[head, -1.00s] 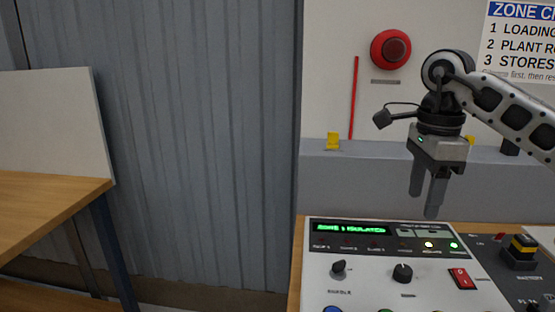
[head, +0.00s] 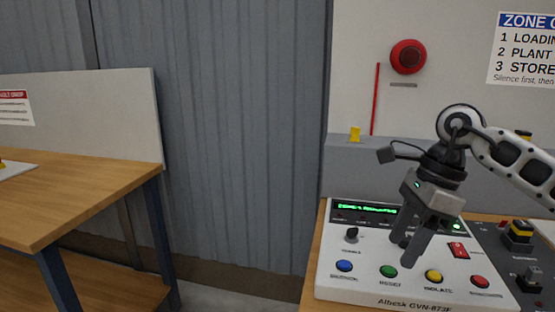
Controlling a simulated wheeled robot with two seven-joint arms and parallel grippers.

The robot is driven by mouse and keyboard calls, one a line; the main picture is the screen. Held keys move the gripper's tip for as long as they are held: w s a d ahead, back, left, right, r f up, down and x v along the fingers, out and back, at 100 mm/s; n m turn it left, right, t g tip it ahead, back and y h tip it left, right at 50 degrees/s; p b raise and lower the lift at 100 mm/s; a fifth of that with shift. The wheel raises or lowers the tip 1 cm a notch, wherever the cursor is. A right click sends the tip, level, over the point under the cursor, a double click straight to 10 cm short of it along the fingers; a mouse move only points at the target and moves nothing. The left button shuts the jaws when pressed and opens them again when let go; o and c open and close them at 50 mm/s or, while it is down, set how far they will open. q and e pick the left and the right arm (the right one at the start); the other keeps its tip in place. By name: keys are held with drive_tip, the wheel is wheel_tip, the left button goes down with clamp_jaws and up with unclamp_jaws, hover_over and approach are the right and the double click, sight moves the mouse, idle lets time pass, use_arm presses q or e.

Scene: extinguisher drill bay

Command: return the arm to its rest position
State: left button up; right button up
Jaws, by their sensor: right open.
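My right gripper (head: 415,243) comes in from the right and hangs tilted, fingers down, in front of the control panel (head: 345,283). It is open and holds nothing. In the picture its fingers cover part of the panel's display and one black knob; whether they touch the panel I cannot tell. My left gripper is not in view.
A yellow-and-black switch (head: 519,234) and a black joystick-like control (head: 531,277) stand right of the panel. A red alarm bell (head: 408,57) and a zone sign (head: 524,50) hang on the wall behind. A wooden workbench (head: 90,195) stands at left, with open floor between.

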drive_tip(key=s+a+f+m+t+y, duration=0.15)
drive_tip(key=s+a+m+y, duration=0.35)
drive_tip(key=a+y, duration=0.5)
drive_tip(key=s+a+f+m+y, duration=0.2)
drive_tip(key=a+m+y, duration=0.5)
drive_tip(key=a, duration=0.5)
drive_tip(key=w+d+f+m+t+h, duration=0.1)
drive_tip(key=d+f+m+t+h, duration=0.45)
drive_tip(key=m, duration=0.85)
drive_tip(key=w+d+f+m+t+h, duration=0.1)
drive_tip(key=d+f+m+t+h, duration=0.35)
drive_tip(key=m+t, duration=0.75)
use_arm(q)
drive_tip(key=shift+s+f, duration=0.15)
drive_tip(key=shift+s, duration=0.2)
use_arm(e)
drive_tip(key=s+d+f+m+g+h, duration=0.2)
drive_tip(key=s+f+m, duration=0.4)
drive_tip(key=f, duration=0.3)
drive_tip(key=s+d+f+m+g+h, duration=0.3)
drive_tip(key=s+f+m+g+h, duration=0.2)
drive_tip(key=f, duration=0.4)
drive_tip(key=shift+s+d+f+m+g, duration=0.2)
drive_tip(key=shift+s+d+m+g, duration=0.25)
drive_tip(key=shift+s, duration=0.8)
